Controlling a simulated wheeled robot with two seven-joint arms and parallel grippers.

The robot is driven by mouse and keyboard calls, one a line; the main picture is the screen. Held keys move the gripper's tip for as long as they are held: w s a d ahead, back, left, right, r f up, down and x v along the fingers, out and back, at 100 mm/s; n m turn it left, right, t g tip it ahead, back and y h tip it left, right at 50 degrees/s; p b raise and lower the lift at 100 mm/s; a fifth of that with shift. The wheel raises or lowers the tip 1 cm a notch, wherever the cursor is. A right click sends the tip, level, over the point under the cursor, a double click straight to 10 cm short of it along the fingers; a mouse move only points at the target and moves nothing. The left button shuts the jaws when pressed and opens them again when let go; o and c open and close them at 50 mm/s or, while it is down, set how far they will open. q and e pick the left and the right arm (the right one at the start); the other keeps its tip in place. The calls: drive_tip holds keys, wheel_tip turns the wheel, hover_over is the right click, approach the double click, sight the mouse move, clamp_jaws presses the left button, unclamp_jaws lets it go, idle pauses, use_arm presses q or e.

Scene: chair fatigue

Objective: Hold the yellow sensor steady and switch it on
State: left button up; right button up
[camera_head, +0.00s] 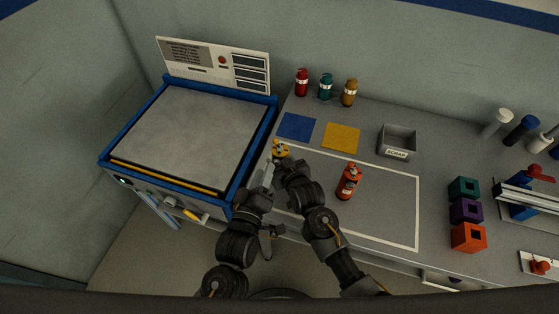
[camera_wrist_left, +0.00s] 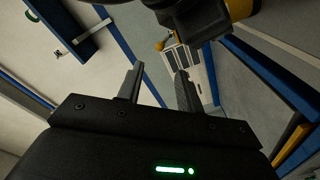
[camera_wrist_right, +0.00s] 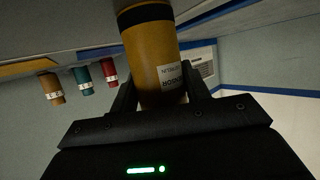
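The yellow sensor (camera_head: 280,149) is a cylinder with black bands and a white label. In the right wrist view it (camera_wrist_right: 152,60) stands between the fingers of my right gripper (camera_wrist_right: 160,95), which is shut on it. The head view shows my right gripper (camera_head: 284,160) at the sensor, near the bench's left edge. My left gripper (camera_head: 267,172) is just below and left of the sensor. In the left wrist view its fingers (camera_wrist_left: 158,85) are apart with nothing between them. A yellow-and-black part (camera_wrist_left: 240,10) and a small yellow knob (camera_wrist_left: 160,46) show beyond them. The switch's state cannot be told.
A blue-framed machine (camera_head: 190,135) stands left of the bench. Blue (camera_head: 296,126) and yellow (camera_head: 341,137) mats, a scrap bin (camera_head: 397,141) and a red bottle (camera_head: 348,182) are on the bench. Coloured blocks (camera_head: 466,211) stand at right. The outlined front area is mostly clear.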

use_arm(q)
drive_tip(key=shift+w+a+r, duration=0.15)
drive_tip(key=shift+w, duration=0.05)
drive_tip(key=c, duration=0.4)
drive_tip(key=shift+m, duration=0.9)
drive_tip(key=w+a, duration=0.1)
drive_tip(key=w+a+f, duration=0.1)
drive_tip(key=a, duration=0.1)
drive_tip(key=w+a, duration=0.1)
drive_tip(key=shift+a+f, duration=0.15)
drive_tip(key=shift+f, duration=0.25)
clamp_jaws()
drive_tip(key=a+f+n+g+h, duration=0.3)
drive_tip(key=a+n+h, duration=0.3)
drive_tip(key=h, duration=0.4)
drive_tip(key=shift+a+f+n, duration=0.35)
drive_tip(key=shift+n, duration=0.25)
